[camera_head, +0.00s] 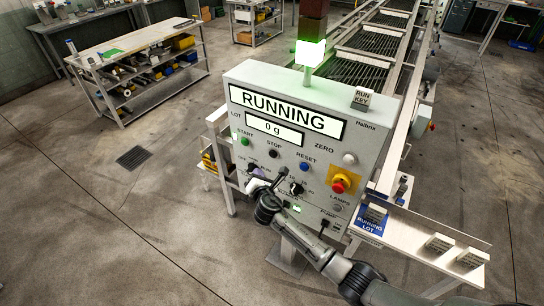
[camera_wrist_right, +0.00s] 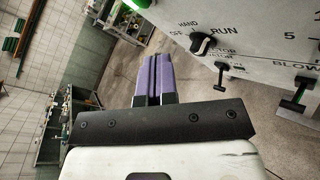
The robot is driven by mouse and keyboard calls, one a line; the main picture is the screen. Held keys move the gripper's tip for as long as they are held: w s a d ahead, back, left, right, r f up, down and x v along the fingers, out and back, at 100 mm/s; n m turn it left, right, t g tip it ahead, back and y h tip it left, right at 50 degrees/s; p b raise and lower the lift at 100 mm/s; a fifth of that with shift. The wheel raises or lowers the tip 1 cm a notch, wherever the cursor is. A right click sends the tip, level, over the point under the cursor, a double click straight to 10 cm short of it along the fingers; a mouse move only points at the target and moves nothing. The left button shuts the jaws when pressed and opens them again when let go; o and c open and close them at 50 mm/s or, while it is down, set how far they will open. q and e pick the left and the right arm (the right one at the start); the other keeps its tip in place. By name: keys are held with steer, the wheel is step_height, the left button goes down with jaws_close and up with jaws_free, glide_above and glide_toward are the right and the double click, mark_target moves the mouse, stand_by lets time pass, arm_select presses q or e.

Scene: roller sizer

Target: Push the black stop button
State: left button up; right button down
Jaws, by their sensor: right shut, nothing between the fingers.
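The black stop button (camera_head: 273,153) sits on the grey control panel (camera_head: 350,128), under the STOP label, between the green start button (camera_head: 244,141) and the blue reset button (camera_head: 304,166). My right gripper (camera_head: 254,168) is in front of the lower left of the panel, below and left of the stop button and apart from it. In the right wrist view its purple fingers (camera_wrist_right: 153,58) are together with nothing between them. The stop button does not show in that view. My left gripper is not in view.
The display (camera_head: 284,110) reads RUNNING and a green lamp (camera_head: 310,53) is lit. A red emergency button (camera_head: 340,183) is at the panel's right. A HAND/OFF/RUN knob (camera_wrist_right: 201,43) lies right of my fingers in the wrist view. A roller conveyor (camera_head: 370,42) runs behind.

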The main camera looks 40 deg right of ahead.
mark_target(273, 154)
steer(key=w+d, duration=0.2)
steer(key=d, duration=0.4)
steer(key=shift+b, duration=0.45)
steer(key=shift+s, duration=0.1)
stand_by(0.7)
stand_by(0.6)
steer(key=shift+d, duration=0.15)
stand_by(0.3)
steer(key=shift+d, duration=0.3)
